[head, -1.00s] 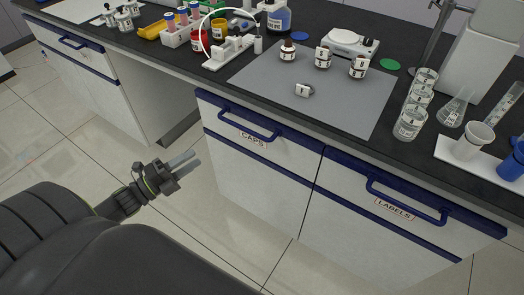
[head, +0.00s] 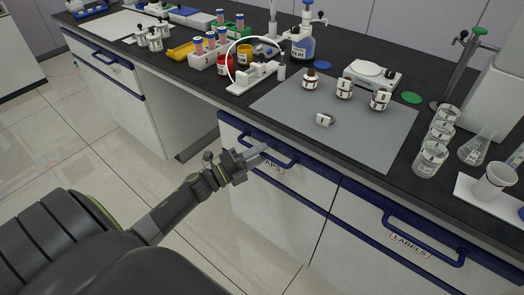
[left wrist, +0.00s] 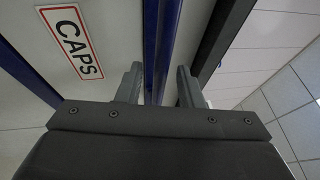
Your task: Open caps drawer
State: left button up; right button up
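The caps drawer (head: 308,186) is a white front with a blue top strip, under the bench; it looks shut. Its blue bar handle (head: 285,162) is partly behind my left gripper (head: 255,155), which has its fingers at the bar. The CAPS label (head: 273,167) is partly covered by the gripper and reads clearly in the left wrist view (left wrist: 72,42). There my left gripper (left wrist: 160,86) is open, with blue bars running between its two fingers. I cannot tell whether the fingers touch the handle. My right gripper is not in view.
The labels drawer (head: 375,235), with its own blue handle, is to the right and looks shut. The dark bench top above holds a grey mat (head: 345,135) with several small bottles, a scale (head: 372,74) and glass beakers (head: 432,157). An open knee space lies left of the caps drawer.

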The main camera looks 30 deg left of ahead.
pick_arm(q)
jog(key=shift+w+d+r, duration=0.1)
jog(key=shift+w+d, duration=0.15)
jog(key=shift+w, duration=0.25)
grip_shut()
